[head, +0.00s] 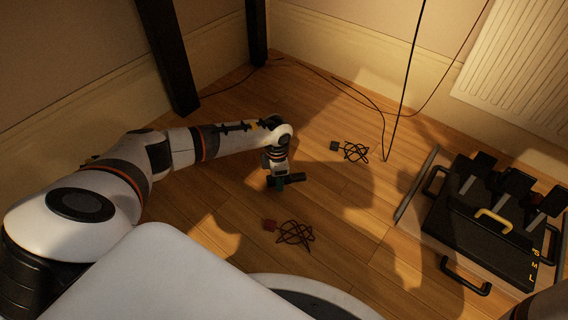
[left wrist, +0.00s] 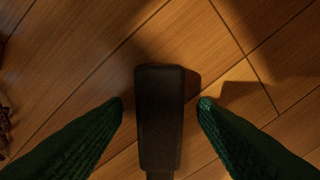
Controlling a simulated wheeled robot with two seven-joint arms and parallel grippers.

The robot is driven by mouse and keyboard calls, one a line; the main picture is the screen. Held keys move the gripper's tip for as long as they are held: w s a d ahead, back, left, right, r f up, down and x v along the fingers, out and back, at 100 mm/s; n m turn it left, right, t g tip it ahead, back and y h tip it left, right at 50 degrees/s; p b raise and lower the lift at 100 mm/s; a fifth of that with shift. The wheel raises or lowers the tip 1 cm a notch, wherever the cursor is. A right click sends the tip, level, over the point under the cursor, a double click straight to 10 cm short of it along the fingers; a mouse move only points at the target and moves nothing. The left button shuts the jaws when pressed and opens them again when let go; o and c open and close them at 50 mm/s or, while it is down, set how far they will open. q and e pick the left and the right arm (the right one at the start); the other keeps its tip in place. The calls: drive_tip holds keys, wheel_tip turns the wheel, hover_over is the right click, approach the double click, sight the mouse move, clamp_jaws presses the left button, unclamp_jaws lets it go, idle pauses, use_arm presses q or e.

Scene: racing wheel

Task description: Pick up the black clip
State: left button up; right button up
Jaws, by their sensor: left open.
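The black clip (left wrist: 159,115) is a dark, elongated bar with a narrower lower end, lying on the wooden floor in the left wrist view. My left gripper (left wrist: 160,106) is open, with one green textured finger on each side of the clip and a visible gap to each. In the head view my left gripper (head: 276,183) points down at the floor, and a dark end that looks like the clip (head: 296,177) sticks out to its right. I cannot tell the fingers' exact height above the floor. My right gripper is not in view.
A red connector (head: 270,225) with a tangled black cable lies nearer, and a dark connector (head: 334,146) with a cable lies farther right. A black pedal unit (head: 480,235) with handles stands at the right. A thin black cable (head: 405,80) hangs behind.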

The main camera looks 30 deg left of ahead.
use_arm(q)
drive_tip(key=shift+r, duration=0.1)
drive_tip(key=c, duration=1.1)
